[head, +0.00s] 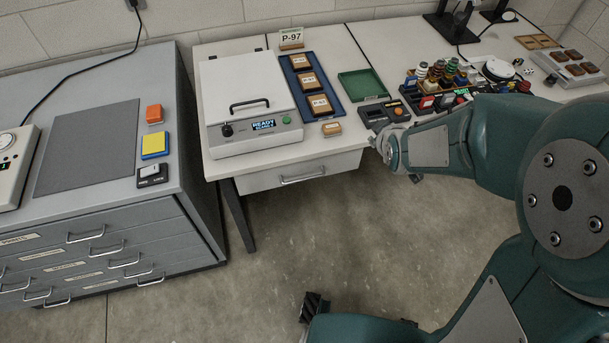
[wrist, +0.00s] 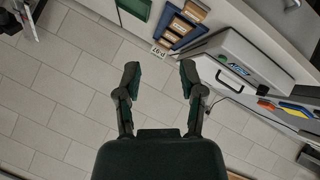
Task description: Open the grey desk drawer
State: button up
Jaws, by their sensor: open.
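The grey desk drawer (head: 257,182) sits under the front edge of the white desk, below the lidded device, and looks closed. Its front carries a metal bar handle (head: 303,179). The end of my arm is in the head view to the right of the drawer, by the desk's front edge, apart from the handle; its fingers are largely hidden there. In the wrist view my gripper (wrist: 160,80) is open, with nothing between its two fingers. The drawer's handle cannot be made out in the wrist view.
On the desk are the lidded device (head: 247,101), a blue tray (head: 327,103) of labelled blocks, a green tray (head: 362,85) and a dark control box (head: 384,114). A grey cabinet (head: 200,150) with several drawers stands at left. Floor before the desk drawer is clear.

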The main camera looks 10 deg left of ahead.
jog(key=w+a+f+n+t+y, duration=0.1)
jog(key=w+a+f+n, duration=0.25)
jog(key=f, duration=0.45)
jog(key=n+t+y, duration=0.3)
jog(key=n+y, duration=0.1)
jog(key=n, duration=0.6)
send_near(305, 178)
jog(key=shift+m, duration=0.25)
jog(key=x, duration=1)
jog(key=shift+d+f, duration=0.15)
jog(key=shift+f, duration=0.2)
jog(key=shift+w+a, duration=0.1)
jog(key=shift+a, duration=0.15)
grip_shut()
